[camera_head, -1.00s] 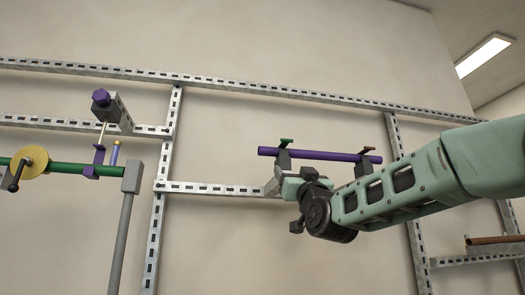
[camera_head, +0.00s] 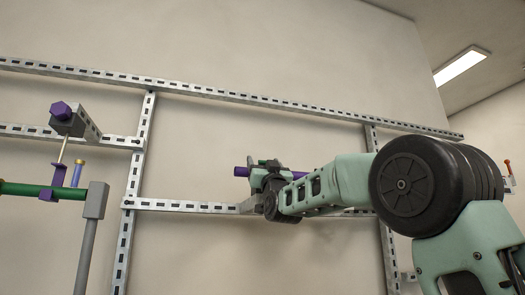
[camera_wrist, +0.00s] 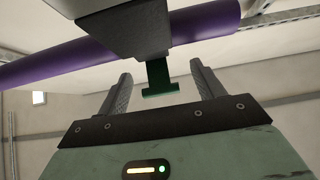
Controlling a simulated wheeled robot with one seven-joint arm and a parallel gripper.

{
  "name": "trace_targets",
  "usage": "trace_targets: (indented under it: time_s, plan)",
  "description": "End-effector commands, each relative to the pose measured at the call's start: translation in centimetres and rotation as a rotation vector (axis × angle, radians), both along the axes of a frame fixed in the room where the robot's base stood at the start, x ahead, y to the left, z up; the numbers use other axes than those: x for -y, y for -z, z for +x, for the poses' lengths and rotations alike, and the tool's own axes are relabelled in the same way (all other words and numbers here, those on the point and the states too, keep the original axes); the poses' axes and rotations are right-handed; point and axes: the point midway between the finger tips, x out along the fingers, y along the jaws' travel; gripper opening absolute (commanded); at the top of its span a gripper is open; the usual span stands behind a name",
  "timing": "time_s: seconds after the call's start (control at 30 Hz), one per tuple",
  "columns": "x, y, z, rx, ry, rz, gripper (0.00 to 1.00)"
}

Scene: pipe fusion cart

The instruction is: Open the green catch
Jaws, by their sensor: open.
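The green catch (camera_wrist: 160,80) shows in the wrist view as a dark green T-shaped tab below a grey block (camera_wrist: 118,25). My gripper (camera_wrist: 160,76) has its two fingers spread apart, one on each side of the catch, with visible gaps and no contact that I can see. The purple pipe (camera_wrist: 60,62) runs across behind the block. In the head view the pipe's left end (camera_head: 241,172) shows beside my wrist, and a bit of green (camera_head: 270,162) shows above it. My arm hides most of the pipe and its supports there.
A slotted metal frame (camera_head: 220,91) spans the wall. At the left stand a green pipe (camera_head: 18,189), a grey post (camera_head: 90,230) and a bracket with a purple knob (camera_head: 61,110). The wall below the middle rail is clear.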

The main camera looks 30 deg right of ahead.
Motion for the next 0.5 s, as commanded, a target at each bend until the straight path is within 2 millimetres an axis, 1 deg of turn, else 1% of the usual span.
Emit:
trace_targets:
  time_s: [0.03, 0.1, 0.27, 0.5]
  plan:
    - [0.2, -0.8, 0.5, -0.001, 0.001, -0.001, 0.67]
    - [0.3, -1.2, 1.0, -0.001, 0.002, 0.000, 0.67]
    - [0.5, -1.6, 1.5, 0.000, 0.001, 0.000, 0.67]
    - [0.5, -1.6, 1.5, 0.000, 0.001, 0.000, 0.67]
